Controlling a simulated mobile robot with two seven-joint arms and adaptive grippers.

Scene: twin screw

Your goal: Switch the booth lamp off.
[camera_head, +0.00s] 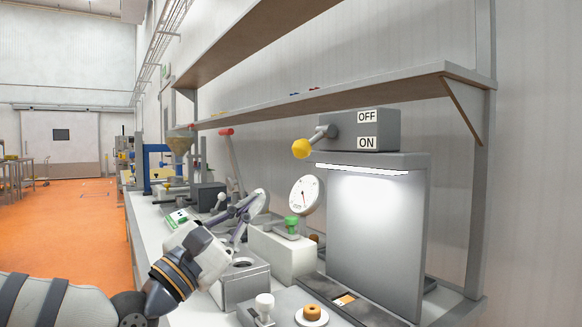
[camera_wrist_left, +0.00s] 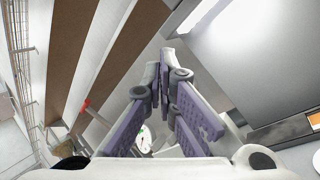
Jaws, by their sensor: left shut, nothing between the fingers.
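The booth lamp (camera_head: 362,169) is a bright strip under the hood of a grey booth (camera_head: 375,235), and it is lit. Above it is a grey switch box (camera_head: 358,131) marked OFF at the top and ON at the bottom. Its lever ends in a yellow ball knob (camera_head: 300,148), which hangs down and left, at about the level of the ON label. My left gripper (camera_head: 258,197) is shut and empty, below and left of the knob and apart from it. In the left wrist view its fingers (camera_wrist_left: 165,60) point toward the booth's edge; no knob shows there.
A shelf (camera_head: 330,100) runs above the bench, with a bracket at its right end. A round dial gauge (camera_head: 307,195), a green knob (camera_head: 292,224) and a red-handled lever (camera_head: 226,132) stand near my left gripper.

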